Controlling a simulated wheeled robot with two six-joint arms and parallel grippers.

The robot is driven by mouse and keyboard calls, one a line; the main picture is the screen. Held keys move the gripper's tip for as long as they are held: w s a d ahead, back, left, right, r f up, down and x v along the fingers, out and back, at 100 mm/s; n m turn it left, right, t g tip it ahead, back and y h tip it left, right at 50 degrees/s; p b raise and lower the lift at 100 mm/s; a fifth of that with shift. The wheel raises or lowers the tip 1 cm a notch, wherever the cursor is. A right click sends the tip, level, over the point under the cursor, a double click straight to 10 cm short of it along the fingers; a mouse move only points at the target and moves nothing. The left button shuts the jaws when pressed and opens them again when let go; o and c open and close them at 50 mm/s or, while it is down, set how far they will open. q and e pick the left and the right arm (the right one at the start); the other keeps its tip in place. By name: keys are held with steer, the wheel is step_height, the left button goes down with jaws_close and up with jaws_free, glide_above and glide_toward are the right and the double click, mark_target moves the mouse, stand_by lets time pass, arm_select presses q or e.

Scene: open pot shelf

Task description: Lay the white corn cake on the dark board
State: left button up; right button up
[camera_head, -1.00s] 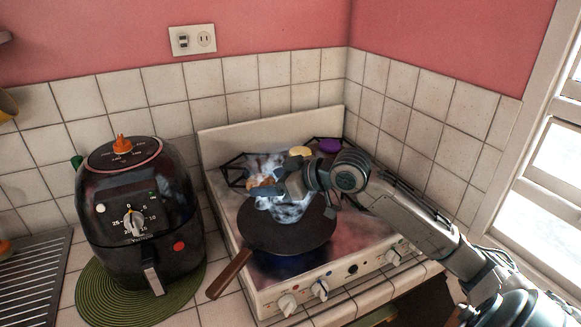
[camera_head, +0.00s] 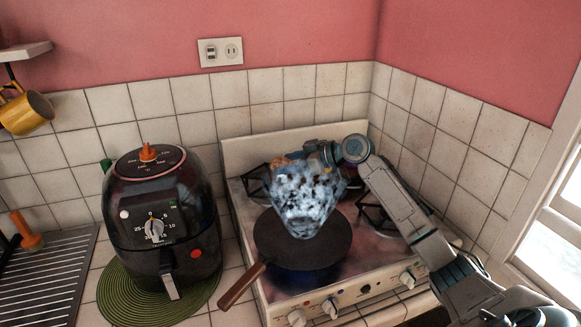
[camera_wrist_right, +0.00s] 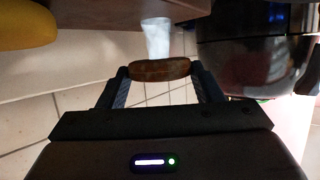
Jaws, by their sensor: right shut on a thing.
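My right gripper (camera_wrist_right: 160,80) is shut on a browned, flat oval corn cake (camera_wrist_right: 160,69), seen edge-on in the right wrist view; no white face of it shows there. In the head view this gripper (camera_head: 296,160) is over the back left of the stove, behind the pan, and a bit of brown (camera_head: 282,161) shows at its tip. A pale blue-white speckled shape (camera_head: 306,200) stands over the pan and partly covers the gripper; I cannot tell if it is steam. No dark board can be made out for certain. My left gripper is out of view.
A dark round pan (camera_head: 300,250) with a wooden handle sits on the stove (camera_head: 375,292). A black air fryer (camera_head: 160,220) stands on a green mat (camera_head: 120,300) to the left. A dark ridged rack (camera_head: 45,280) and a hanging yellow mug (camera_head: 27,112) are at far left.

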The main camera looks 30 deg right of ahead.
mark_target(290, 180)
steer(key=shift+w+d, duration=0.25)
steer(key=shift+f, duration=0.25)
step_height(290, 180, down, 2)
steer(key=shift+f+p, duration=0.1)
steer(key=shift+p, duration=0.9)
steer(key=shift+f, duration=0.6)
steer(key=o, duration=1)
steer(key=shift+c, duration=0.2)
